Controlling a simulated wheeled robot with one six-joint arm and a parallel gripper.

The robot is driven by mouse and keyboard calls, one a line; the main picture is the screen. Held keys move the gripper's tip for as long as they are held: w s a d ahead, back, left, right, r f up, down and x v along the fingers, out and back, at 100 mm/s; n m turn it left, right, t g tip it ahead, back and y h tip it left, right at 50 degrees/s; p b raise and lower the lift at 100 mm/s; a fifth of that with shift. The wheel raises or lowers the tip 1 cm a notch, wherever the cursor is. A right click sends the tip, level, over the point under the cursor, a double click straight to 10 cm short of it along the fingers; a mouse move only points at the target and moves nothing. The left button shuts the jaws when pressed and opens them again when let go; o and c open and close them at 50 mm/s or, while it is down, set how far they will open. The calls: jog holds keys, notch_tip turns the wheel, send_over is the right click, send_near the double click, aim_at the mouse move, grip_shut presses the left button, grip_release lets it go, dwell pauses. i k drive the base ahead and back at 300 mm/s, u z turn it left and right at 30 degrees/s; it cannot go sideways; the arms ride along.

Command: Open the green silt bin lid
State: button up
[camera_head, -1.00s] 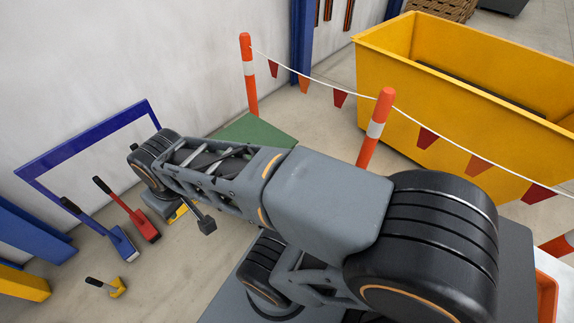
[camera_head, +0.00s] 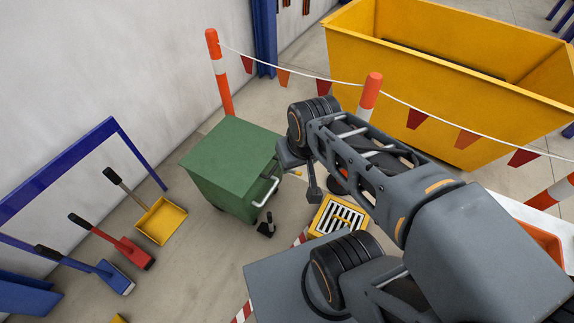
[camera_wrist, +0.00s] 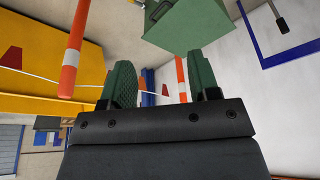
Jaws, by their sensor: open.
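The green silt bin (camera_head: 228,200) stands on the floor left of centre in the head view. Its flat green lid (camera_head: 232,149) is shut, and a pale bar handle (camera_head: 265,190) is on its right side. In the wrist view the green bin (camera_wrist: 185,22) shows upside down at the top, beyond the fingers. My gripper (camera_wrist: 162,85) is open, with two dark green padded fingers apart and nothing between them. In the head view my arm's end is at the bin's right side, and the fingers cannot be made out there.
Orange-white posts (camera_head: 219,75) with a flag line stand behind the bin, before a large yellow skip (camera_head: 440,70). A yellow floor grate (camera_head: 338,217) lies right of the bin. A blue rack (camera_head: 60,180), brushes and a yellow dustpan (camera_head: 161,221) are at left.

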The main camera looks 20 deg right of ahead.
aim_at(235, 153)
jog(key=z, duration=0.6)
jog(key=k, duration=1.25)
jog(key=i, duration=0.5)
jog(key=u, duration=0.75)
jog(key=i, duration=1.1)
jog(key=z, duration=0.25)
